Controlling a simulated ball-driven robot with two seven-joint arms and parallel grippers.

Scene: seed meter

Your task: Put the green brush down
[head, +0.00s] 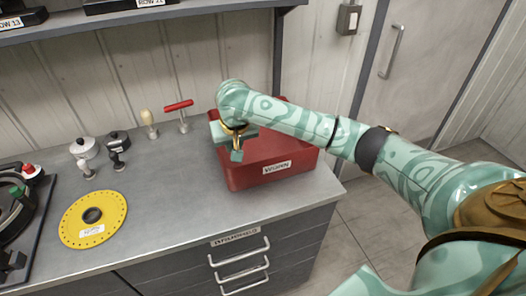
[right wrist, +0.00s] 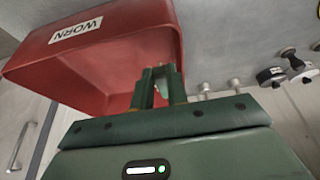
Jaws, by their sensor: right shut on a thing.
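My right gripper (head: 236,154) is at the left side of the red bin labelled WORN (head: 245,178), its fingers pointing down. In the right wrist view my right gripper (right wrist: 160,82) overlaps the bin's edge (right wrist: 130,52). My left gripper is not in view.
On the grey bench are a yellow disc (head: 76,226), a white-topped part (head: 84,150), a black-topped part (head: 118,144), a wooden-knob tool (head: 147,120) and a red T-handle (head: 179,106). A black unit (head: 30,232) with red and green knobs is at left. The front bench middle is clear.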

